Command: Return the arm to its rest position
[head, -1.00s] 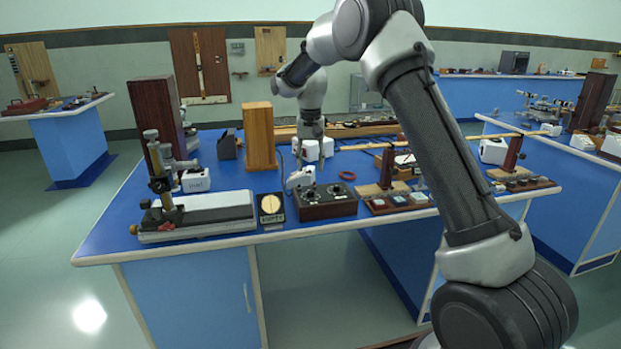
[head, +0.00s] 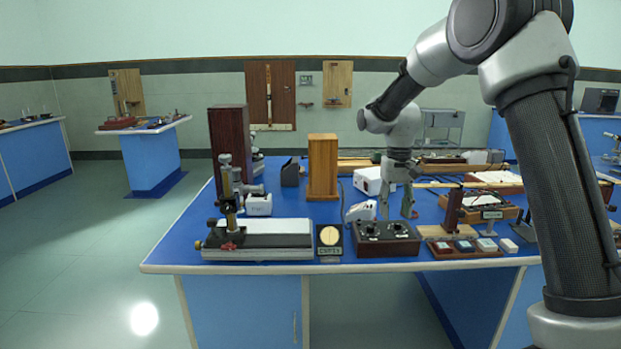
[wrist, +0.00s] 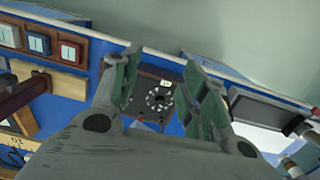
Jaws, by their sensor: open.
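My gripper (head: 396,205) is open and hangs fingers-down over the blue bench (head: 290,192). It holds nothing. In the head view it is just behind a dark control box with knobs (head: 387,239). In the wrist view my two fingers (wrist: 162,85) are spread apart, with the box's top (wrist: 152,98) showing between them. I cannot tell the exact height of the fingertips over the bench. My arm reaches in from the right of the head view, bent at a high elbow, and hides part of the bench's right side.
A white-topped instrument (head: 265,240) and a dial meter (head: 330,240) stand left of the box. A wooden block (head: 322,168) and a tall dark cabinet (head: 230,145) stand behind. A tray of small blocks (head: 465,248) lies right. The floor at left is clear.

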